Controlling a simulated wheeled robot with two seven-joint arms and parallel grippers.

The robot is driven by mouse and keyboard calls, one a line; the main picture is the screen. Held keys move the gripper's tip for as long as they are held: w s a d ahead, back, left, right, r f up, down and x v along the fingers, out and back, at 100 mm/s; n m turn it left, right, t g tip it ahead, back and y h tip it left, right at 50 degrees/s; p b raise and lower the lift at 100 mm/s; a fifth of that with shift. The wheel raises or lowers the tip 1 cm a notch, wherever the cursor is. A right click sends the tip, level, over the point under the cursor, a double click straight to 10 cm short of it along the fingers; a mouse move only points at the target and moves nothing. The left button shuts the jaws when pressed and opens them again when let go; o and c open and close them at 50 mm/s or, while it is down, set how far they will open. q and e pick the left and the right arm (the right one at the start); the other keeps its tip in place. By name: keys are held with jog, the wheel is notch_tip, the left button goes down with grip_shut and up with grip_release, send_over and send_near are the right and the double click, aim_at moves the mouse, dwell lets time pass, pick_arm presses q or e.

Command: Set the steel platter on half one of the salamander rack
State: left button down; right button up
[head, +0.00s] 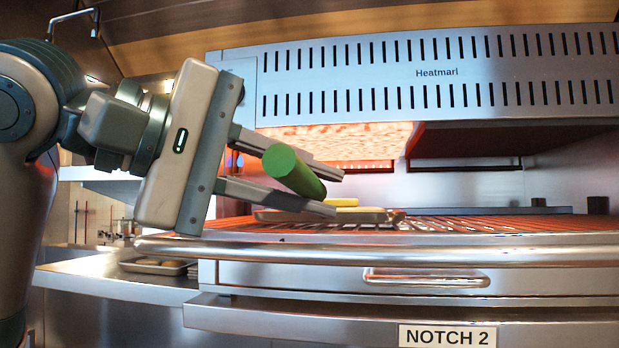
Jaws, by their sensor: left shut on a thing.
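The steel platter (375,216) is a shallow metal tray at the left part of the salamander rack (470,226), with yellow pieces on it. It looks level and low at the grate; whether it fully rests there I cannot tell. My left gripper (336,193) comes in from the left and is shut on a green cylinder (290,168), which looks like a handle. The fingers and cylinder hide the platter's near left part and any join between them. My right gripper is not in view.
The salamander hood (370,80) hangs over the rack, its left burner (340,140) glowing and its right side dark. A front rail (400,248), a drawer handle (425,279) and a "NOTCH 2" label (447,336) face me. Another tray (150,267) sits lower left. The rack's right side is clear.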

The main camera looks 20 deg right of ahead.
pick_arm(q)
jog(key=shift+f, duration=0.1)
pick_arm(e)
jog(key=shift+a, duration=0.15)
pick_arm(q)
jog(key=c, duration=1.8)
grip_release()
jog(key=shift+f, duration=0.1)
jog(key=shift+o, duration=1.1)
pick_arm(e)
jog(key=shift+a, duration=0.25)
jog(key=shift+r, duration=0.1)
